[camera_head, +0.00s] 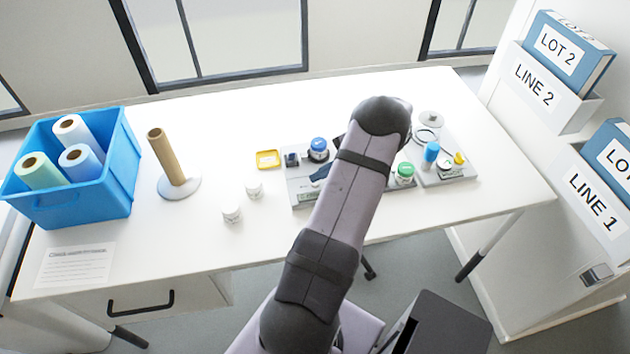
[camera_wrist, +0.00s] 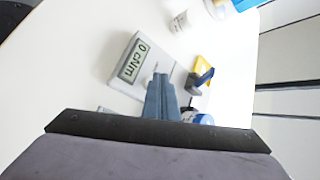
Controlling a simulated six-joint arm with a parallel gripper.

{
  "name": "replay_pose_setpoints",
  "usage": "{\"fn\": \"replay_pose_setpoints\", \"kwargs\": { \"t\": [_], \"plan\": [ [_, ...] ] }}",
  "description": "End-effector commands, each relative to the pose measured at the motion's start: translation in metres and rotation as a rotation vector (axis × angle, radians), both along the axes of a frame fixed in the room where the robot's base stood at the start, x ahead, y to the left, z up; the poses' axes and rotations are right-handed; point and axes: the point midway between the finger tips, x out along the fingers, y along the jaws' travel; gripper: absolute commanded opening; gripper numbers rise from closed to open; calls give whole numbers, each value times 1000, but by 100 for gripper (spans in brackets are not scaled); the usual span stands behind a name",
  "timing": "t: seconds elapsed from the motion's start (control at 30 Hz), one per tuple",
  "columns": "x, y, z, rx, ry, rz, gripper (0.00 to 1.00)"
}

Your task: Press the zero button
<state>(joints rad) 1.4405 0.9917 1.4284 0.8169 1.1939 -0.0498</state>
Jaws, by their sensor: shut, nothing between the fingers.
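The grey device with a display (camera_wrist: 168,75) lies on the white table; its screen (camera_wrist: 134,60) reads "0 cNm" in the wrist view. The device also shows in the head view (camera_head: 300,197), partly behind my arm. My gripper (camera_wrist: 160,78) is shut and empty, its blue-grey fingers pointing at the device's face beside the screen. In the head view its dark fingers (camera_head: 320,173) show just left of my arm, over the device. I cannot make out the zero button; the fingertips may cover it. I cannot tell whether they touch the device.
A blue-lidded jar (camera_head: 318,149), a small dark blue item (camera_head: 292,159) and a yellow tray (camera_head: 268,159) are near the device. White jars (camera_head: 232,214) stand left. A green-lidded jar (camera_head: 404,173) and a blue cylinder (camera_head: 431,153) are right. A blue bin (camera_head: 112,190) stands far left.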

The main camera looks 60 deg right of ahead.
Motion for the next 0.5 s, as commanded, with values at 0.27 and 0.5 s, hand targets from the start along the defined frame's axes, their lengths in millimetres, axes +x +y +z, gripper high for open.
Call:
{"fn": "replay_pose_setpoints", "kwargs": {
  "t": [0.27, 0.5],
  "plan": [
    [0, 0, 13, 0, 1, 1, 0],
    [0, 0, 17, 1, 0, 1, 0]
  ]
}}
